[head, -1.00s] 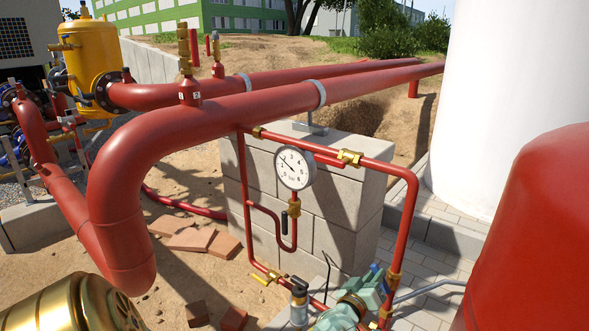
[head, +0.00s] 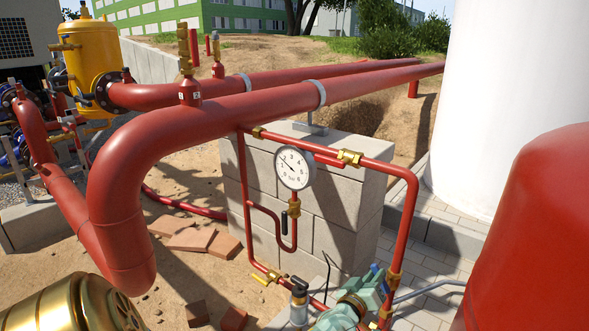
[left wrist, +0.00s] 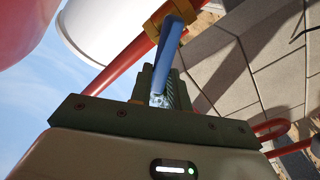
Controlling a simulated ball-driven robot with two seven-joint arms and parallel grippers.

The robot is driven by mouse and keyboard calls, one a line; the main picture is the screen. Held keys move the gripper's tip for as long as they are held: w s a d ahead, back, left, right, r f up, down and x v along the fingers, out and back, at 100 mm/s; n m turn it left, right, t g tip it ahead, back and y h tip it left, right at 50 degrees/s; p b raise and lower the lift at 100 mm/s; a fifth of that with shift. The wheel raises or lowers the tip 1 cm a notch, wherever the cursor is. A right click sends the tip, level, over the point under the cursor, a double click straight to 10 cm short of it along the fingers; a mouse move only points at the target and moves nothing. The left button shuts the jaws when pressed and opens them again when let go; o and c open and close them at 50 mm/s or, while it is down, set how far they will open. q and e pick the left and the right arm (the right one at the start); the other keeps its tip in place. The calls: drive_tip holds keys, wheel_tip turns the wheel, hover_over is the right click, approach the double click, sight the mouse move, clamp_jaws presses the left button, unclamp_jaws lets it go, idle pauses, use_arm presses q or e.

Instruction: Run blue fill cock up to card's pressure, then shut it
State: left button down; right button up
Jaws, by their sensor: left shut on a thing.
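The blue lever (left wrist: 168,52) of the fill cock rises from between the fingers of my left gripper (left wrist: 163,88) in the left wrist view, and the fingers are shut on it. Its brass body (left wrist: 172,14) sits on a red pipe just beyond. In the head view my pale green left gripper (head: 368,288) is at the lower right of the pipe loop, with bits of the blue lever (head: 376,268) showing around it. The round white gauge (head: 294,168) faces me, its needle pointing up-left; the exact reading is too small to tell. I cannot make out the card. My right gripper is not in view.
Red loop piping (head: 408,200) stands before a block pier (head: 335,225). A large red vessel (head: 535,235) closes the right side. Loose bricks (head: 190,237) lie on sand.

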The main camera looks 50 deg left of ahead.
use_arm(q)
drive_tip(key=shift+d+f, duration=0.15)
drive_tip(key=shift+f, duration=0.15)
idle(0.6)
drive_tip(key=f+n+b, duration=0.1)
drive_tip(key=n, duration=0.2)
drive_tip(key=a+f+n+b, duration=0.1)
drive_tip(key=n+b, duration=0.1)
drive_tip(key=n, duration=0.2)
drive_tip(key=a+f+n+b, duration=0.1)
drive_tip(key=f+n+b, duration=0.1)
drive_tip(key=n, duration=0.1)
drive_tip(key=shift+s+f+n, duration=0.1)
drive_tip(key=shift+s+n, duration=0.25)
drive_tip(key=shift+n, duration=0.05)
drive_tip(key=c, duration=1.3)
unclamp_jaws()
drive_tip(key=shift+o, duration=0.3)
drive_tip(key=shift+w, duration=0.1)
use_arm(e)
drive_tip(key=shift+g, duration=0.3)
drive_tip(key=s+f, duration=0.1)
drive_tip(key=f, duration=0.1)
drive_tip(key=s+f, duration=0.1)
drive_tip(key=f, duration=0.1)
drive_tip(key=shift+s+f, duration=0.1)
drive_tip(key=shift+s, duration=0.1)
